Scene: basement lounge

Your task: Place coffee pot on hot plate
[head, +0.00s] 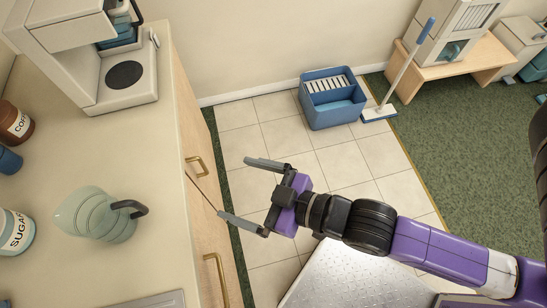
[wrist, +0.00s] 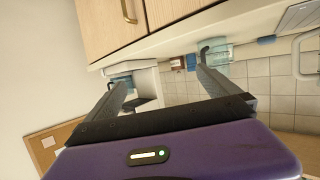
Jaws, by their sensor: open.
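The coffee pot (head: 90,214) is pale green and see-through, with a black handle (head: 133,208) on its right side. It stands on the counter in the head view, and shows beyond the right finger in the wrist view (wrist: 219,53). The hot plate (head: 124,75) is a black disc on the base of the cream coffee machine (head: 98,55), and nothing stands on it. The machine also shows between the fingers in the wrist view (wrist: 147,76). My gripper (head: 236,189) is open and empty, to the right of the counter's front edge and apart from the pot.
A coffee jar (head: 14,122), a blue mug (head: 9,160) and a sugar jar (head: 14,232) stand left of the pot. Drawers with brass handles (head: 195,165) front the counter (head: 60,150). A blue bucket (head: 332,98) and mop (head: 400,75) are on the tiled floor.

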